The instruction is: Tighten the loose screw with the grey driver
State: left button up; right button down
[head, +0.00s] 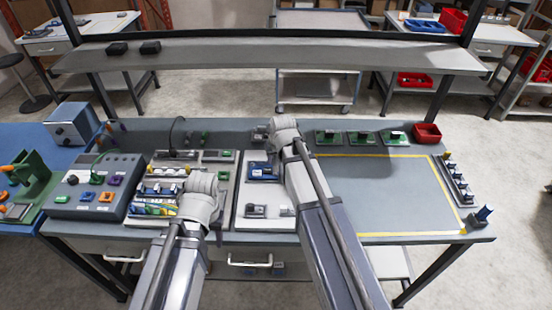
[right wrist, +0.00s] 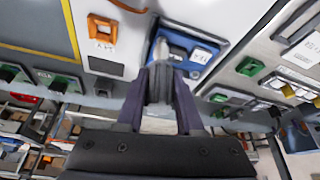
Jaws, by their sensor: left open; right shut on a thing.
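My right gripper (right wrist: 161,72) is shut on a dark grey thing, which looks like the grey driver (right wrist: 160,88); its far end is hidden. Beyond the fingertips is a blue module (right wrist: 190,50) with a white label; I cannot tell whether the driver touches it. The blue module also shows in the head view (head: 261,172), on a white panel (head: 241,212), just left of my right arm. No loose screw can be made out. My left gripper (head: 218,218) is low over the left panel, mostly hidden by its own wrist; it is open, with nothing seen in it.
A grey control box (head: 75,198) with coloured buttons stands left. A wired panel (head: 150,215) lies under my left wrist. Green boards (head: 360,138) and a red bin (head: 427,133) line the back right. The yellow-framed area (head: 385,195) is clear. A shelf (head: 270,60) spans above.

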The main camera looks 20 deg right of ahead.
dwell(0.4)
jog(key=n+y, duration=0.1)
jog(key=n, duration=0.2)
jog(key=n+y, duration=0.1)
jog(key=n, duration=0.1)
jog(key=n+g+y, duration=0.1)
jog(key=n, duration=0.1)
jog(key=shift+w+d+n, duration=0.1)
jog(key=shift+w+n, duration=0.05)
jog(key=shift+n, duration=0.25)
jog(key=n+g+y, duration=0.1)
jog(key=n, duration=0.3)
jog(key=n+g, duration=0.1)
jog(key=n, duration=0.2)
jog(key=shift+w+y, duration=0.1)
jog(key=shift+y, duration=0.2)
jog(key=n+g, duration=0.1)
jog(key=n, duration=0.2)
jog(key=n+g, duration=0.1)
jog(key=n, duration=0.2)
jog(key=shift+g, duration=0.3)
jog(key=n+g, duration=0.1)
jog(key=n, duration=0.2)
jog(key=shift+s, duration=0.2)
jog(key=shift+f+b, duration=0.35)
jog(key=shift+f, duration=0.05)
